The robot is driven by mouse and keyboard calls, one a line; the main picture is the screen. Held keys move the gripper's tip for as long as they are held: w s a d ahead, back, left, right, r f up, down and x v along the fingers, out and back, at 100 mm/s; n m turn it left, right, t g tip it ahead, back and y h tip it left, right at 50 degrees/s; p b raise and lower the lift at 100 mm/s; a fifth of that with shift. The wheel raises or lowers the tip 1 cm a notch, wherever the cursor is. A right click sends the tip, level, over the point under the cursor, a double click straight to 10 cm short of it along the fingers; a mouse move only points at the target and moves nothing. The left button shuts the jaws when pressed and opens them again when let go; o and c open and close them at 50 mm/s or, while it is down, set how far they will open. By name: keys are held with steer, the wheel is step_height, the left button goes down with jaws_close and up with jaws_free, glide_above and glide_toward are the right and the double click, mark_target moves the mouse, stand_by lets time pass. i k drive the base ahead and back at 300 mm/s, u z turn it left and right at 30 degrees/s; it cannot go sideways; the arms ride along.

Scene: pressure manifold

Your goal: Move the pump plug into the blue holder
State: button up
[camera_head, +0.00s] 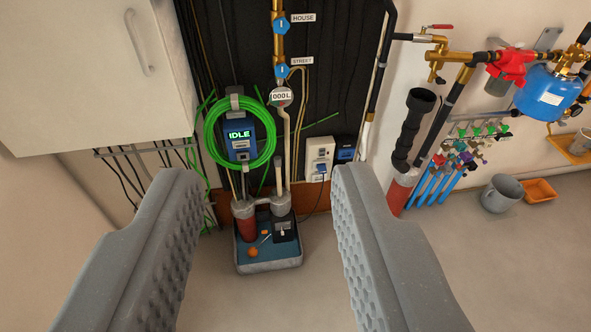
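A dark pump plug (319,177) appears to sit in the lower part of a beige socket box (319,150) on the back wall, with a cable running down from it. It is small and partly unclear. The blue holder (346,152) is on the wall just right of the socket box; its opening is too small to make out. My gripper (266,180) is open, its two grey ridged fingers wide apart in the foreground. Nothing is between the fingertips at close range. The plug and holder lie farther off, near the right finger's tip in the picture.
A pump unit in a blue-grey tray (268,266) stands on the floor ahead.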

mark_target(321, 167)
steer(key=u, duration=1)
steer(key=i, duration=2.1)
steer(key=z, duration=2.9)
steer(key=i, duration=0.55)
steer(key=z, duration=0.15)
